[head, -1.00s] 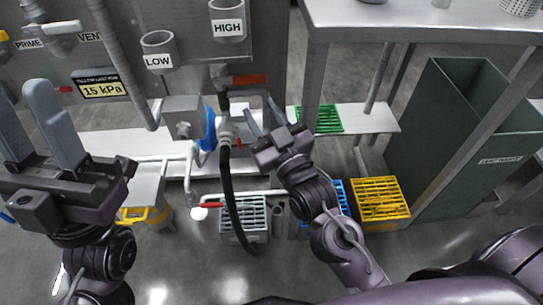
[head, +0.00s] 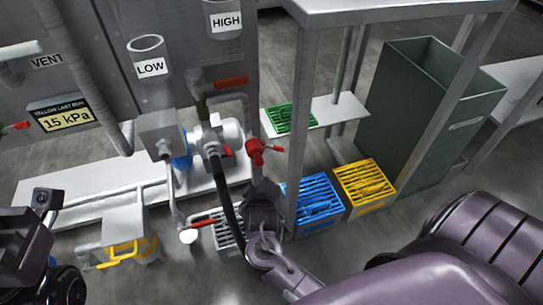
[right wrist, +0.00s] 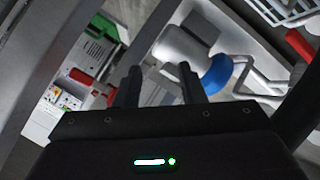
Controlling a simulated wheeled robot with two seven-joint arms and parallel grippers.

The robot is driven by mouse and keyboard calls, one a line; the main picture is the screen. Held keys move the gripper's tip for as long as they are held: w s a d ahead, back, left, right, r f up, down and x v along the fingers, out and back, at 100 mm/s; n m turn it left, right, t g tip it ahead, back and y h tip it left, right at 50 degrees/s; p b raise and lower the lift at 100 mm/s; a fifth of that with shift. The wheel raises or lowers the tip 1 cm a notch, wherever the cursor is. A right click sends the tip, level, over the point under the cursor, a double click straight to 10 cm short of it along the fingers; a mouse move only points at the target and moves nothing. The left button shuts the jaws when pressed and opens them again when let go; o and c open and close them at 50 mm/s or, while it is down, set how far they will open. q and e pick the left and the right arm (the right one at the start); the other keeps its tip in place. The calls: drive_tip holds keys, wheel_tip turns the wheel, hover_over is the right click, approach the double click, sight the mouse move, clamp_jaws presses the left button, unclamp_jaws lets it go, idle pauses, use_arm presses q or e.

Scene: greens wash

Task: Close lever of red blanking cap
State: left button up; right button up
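The red blanking cap (head: 256,151) sits at the right end of the pale pipe fitting (head: 229,132), in the middle of the head view. A short red lever (head: 277,149) sticks out to its right. My right gripper (head: 264,192) is just below the cap in the head view, apparently apart from it. In the right wrist view its two dark fingers (right wrist: 160,84) are spread with nothing clearly held between them. A red part (right wrist: 81,77) shows left of the fingers; I cannot tell whether it is the lever.
A black hose (head: 225,187) hangs from the fitting, close left of my right gripper. A table leg (head: 300,130) stands to the right. Green (head: 290,118), blue (head: 316,198) and yellow (head: 364,184) crates and a tall green bin (head: 408,120) lie beyond.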

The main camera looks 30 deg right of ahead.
drive_tip(key=d+h, duration=0.1)
drive_tip(key=h, duration=0.1)
drive_tip(key=n+t+h, duration=0.1)
drive_tip(key=n+h, duration=0.3)
drive_tip(key=h, duration=0.3)
approach(278, 151)
drive_tip(key=b+x, duration=0.3)
drive_tip(key=x, duration=0.5)
drive_tip(key=shift+d+r, duration=0.1)
drive_tip(key=shift+d, duration=0.05)
drive_tip(key=shift+c, duration=0.5)
clamp_jaws()
